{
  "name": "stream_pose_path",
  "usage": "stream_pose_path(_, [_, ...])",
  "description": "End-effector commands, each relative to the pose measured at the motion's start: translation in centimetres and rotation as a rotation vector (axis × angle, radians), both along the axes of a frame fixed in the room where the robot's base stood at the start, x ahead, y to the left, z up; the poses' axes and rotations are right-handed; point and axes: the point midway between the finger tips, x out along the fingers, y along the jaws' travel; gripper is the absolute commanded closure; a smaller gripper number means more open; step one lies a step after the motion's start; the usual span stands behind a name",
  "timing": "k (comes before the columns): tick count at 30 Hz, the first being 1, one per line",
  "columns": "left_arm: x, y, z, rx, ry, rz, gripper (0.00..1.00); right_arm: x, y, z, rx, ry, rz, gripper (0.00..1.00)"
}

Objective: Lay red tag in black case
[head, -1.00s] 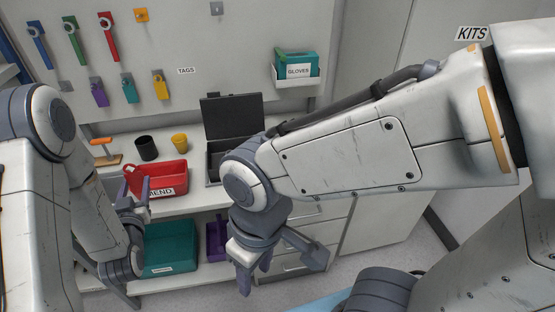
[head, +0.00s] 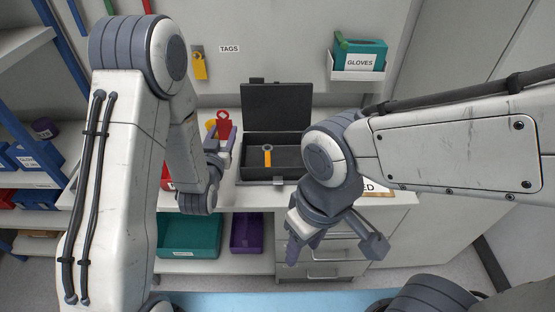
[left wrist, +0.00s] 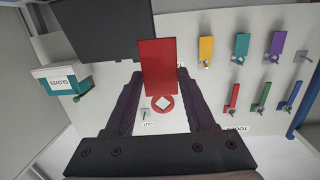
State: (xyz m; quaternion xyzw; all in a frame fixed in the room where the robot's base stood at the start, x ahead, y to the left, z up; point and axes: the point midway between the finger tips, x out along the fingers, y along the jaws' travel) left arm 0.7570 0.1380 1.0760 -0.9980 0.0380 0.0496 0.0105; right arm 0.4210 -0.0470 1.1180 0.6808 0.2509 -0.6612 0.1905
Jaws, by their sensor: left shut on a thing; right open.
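The red tag (head: 223,121) is upright between the fingers of my left gripper (head: 220,148), which is shut on it. The tag also shows in the left wrist view (left wrist: 157,65), with its holed round end between the fingers. The black case (head: 305,179) is open on the counter, lid (head: 276,106) raised. The tag is up and to the left of the case's opening, apart from it. My right gripper (head: 335,246) is open and empty, lower right in front of the drawers. My right arm hides the case's right end.
A yellow tag (head: 199,63) hangs on the wall. A glove box (head: 360,58) is on the wall at right. A red bin (head: 167,178) is mostly behind my left arm. Teal (head: 190,236) and purple (head: 246,232) bins sit below.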

Motion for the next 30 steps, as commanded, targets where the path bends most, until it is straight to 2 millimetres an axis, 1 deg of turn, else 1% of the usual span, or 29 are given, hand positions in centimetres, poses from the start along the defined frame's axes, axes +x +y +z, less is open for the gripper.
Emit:
stream_pose_path(1, [0.3,-2.7,-1.6,0.003,-0.011,-0.045,0.85,0.0,0.0,-2.9,-0.001,0.001,0.000,0.50])
stream_pose_path(2, [0.4,-4.2,-1.8,0.004,-0.013,-0.068,0.85,0.0,0.0,-3.9,-0.001,0.001,0.000,0.50])
stream_pose_path(3, [0.4,-6.2,-2.1,0.006,-0.014,-0.097,0.85,0.0,0.0,-5.1,-0.001,0.001,0.000,0.50])
stream_pose_path(5, [0.1,-9.0,-2.4,0.007,-0.015,-0.141,0.85,-0.1,0.0,-6.7,-0.001,0.001,0.001,0.50])
stream_pose_path(6, [-0.1,-10.8,-2.5,0.005,-0.016,-0.169,0.85,-0.1,0.0,-7.6,-0.001,0.001,0.001,0.50])
stream_pose_path(9, [-1.1,-14.8,-2.6,-0.003,-0.011,-0.230,0.85,-0.1,0.0,-9.6,-0.001,0.001,0.001,0.50])
stream_pose_path(12, [-2.0,-17.7,-2.5,-0.010,-0.005,-0.277,0.85,0.0,0.0,-10.8,-0.001,0.001,0.001,0.50])
stream_pose_path(13, [-2.3,-18.3,-2.4,-0.012,-0.004,-0.286,0.85,-0.1,0.0,-11.1,-0.001,0.001,0.001,0.50])
stream_pose_path(15, [-2.6,-19.3,-2.4,-0.015,-0.001,-0.302,0.85,0.0,0.0,-11.3,-0.001,0.001,0.001,0.50])
stream_pose_path(18, [-2.1,-19.4,-2.7,-0.015,0.005,-0.308,0.85,0.0,0.0,-11.2,-0.001,0.001,0.001,0.50])
stream_pose_path(20, [-1.3,-18.8,-3.2,-0.015,0.006,-0.306,0.85,0.0,0.0,-11.0,-0.001,0.001,0.001,0.50])
stream_pose_path(27, [3.4,-15.8,-6.5,-0.015,0.008,-0.306,0.85,0.0,0.0,-10.1,0.000,0.000,0.001,0.50])
stream_pose_path(30, [5.0,-14.8,-7.6,-0.016,0.006,-0.308,0.85,0.0,0.0,-9.8,-0.001,0.001,0.001,0.50])
